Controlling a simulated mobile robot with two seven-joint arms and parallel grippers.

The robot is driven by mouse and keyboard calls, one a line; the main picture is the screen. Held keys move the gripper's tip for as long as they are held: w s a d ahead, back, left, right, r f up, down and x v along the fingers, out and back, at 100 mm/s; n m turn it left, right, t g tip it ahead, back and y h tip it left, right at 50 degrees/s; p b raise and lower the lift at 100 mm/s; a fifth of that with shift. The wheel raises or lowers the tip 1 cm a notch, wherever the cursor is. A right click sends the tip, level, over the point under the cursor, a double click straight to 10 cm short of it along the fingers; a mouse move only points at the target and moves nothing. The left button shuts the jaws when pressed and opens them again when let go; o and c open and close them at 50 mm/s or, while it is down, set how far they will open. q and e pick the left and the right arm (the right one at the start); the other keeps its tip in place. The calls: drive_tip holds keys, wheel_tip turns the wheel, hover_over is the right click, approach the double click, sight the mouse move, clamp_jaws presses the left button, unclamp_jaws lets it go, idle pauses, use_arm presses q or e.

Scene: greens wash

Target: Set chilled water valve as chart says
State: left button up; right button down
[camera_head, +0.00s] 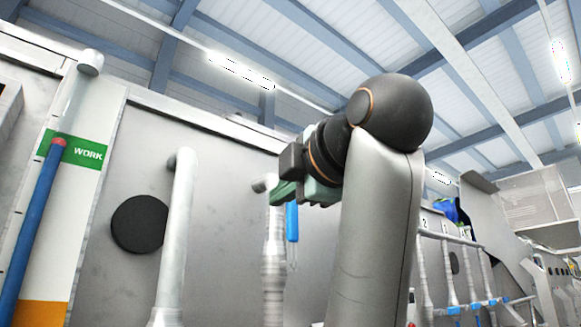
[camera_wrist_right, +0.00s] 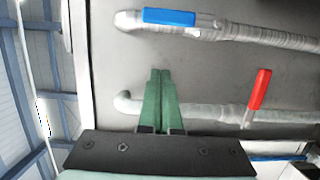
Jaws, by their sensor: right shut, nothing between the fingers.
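A blue valve lever (camera_head: 292,222) lies along a pale wrapped pipe (camera_head: 274,265) in the head view; the lever also shows in the wrist view (camera_wrist_right: 170,17). A red valve lever (camera_wrist_right: 257,98) stands aslant across a second, parallel pipe (camera_wrist_right: 205,111) in the wrist view. My right gripper (camera_head: 276,193) has green fingers, shut and empty. In the wrist view the fingertips (camera_wrist_right: 160,72) show between the two pipes, apart from both levers, with the fingers crossing in front of the red-levered pipe. No readable chart shows. My left gripper is out of view.
A grey wall panel (camera_head: 225,215) backs the pipes. Another pale pipe (camera_head: 177,235) and a black disc (camera_head: 139,224) are to the left. A green WORK sign (camera_head: 75,149) and a blue pole (camera_head: 31,235) are further left. Numbered pipes with blue fittings (camera_head: 455,309) are at right.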

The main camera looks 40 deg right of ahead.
sight(286, 208)
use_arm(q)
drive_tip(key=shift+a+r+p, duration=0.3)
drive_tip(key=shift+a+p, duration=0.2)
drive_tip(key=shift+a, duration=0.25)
use_arm(e)
drive_tip(key=w+d, duration=0.2)
drive_tip(key=w, duration=0.1)
drive_tip(key=w+d, duration=0.3)
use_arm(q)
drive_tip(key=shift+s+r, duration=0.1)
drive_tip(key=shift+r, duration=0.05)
